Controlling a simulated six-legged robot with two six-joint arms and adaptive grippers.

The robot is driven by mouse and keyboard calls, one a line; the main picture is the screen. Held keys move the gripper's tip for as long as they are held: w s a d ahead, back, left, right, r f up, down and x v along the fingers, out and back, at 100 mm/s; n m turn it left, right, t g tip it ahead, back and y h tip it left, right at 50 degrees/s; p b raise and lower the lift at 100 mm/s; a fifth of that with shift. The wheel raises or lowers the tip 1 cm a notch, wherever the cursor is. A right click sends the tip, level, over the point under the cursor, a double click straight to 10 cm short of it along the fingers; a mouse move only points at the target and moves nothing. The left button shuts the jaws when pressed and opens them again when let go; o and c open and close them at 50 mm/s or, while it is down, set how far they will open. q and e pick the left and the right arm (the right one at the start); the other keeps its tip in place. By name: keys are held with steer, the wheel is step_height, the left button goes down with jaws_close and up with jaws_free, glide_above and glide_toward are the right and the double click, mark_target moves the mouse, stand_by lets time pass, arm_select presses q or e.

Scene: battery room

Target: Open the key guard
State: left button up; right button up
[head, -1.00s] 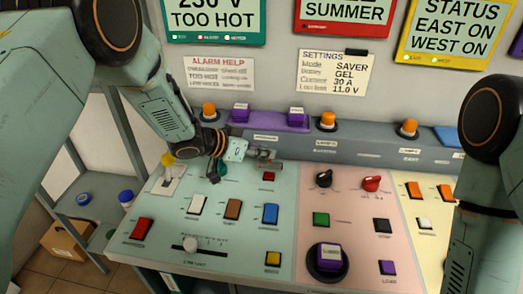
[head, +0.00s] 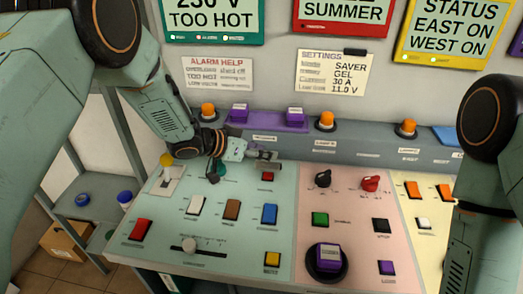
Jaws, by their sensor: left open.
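My left gripper (head: 272,160) reaches over the back of the pale green panel section (head: 180,222), its fingers pointing right. It is open, and I see nothing held between its fingers. A small red part (head: 268,176) sits on the panel just below the fingertips. A teal part (head: 219,168) shows behind and below the wrist, partly covered by it. I cannot tell which of these, if either, is the key guard; it may be hidden by the gripper. My right arm stands at the right edge, and its gripper is out of view.
A yellow-tipped lever (head: 167,159) stands left of the wrist. White (head: 196,205), brown (head: 232,209) and blue (head: 269,214) rocker switches lie in front. A ledge with an orange lamp (head: 208,110) and purple blocks (head: 239,114) runs behind. A shelf (head: 75,208) stands left.

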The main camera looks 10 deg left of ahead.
arm_select(q)
steer(key=v, duration=1.1)
steer(key=shift+a, duration=0.35)
steer(key=shift+s+r, duration=0.1)
steer(key=shift+r, duration=0.05)
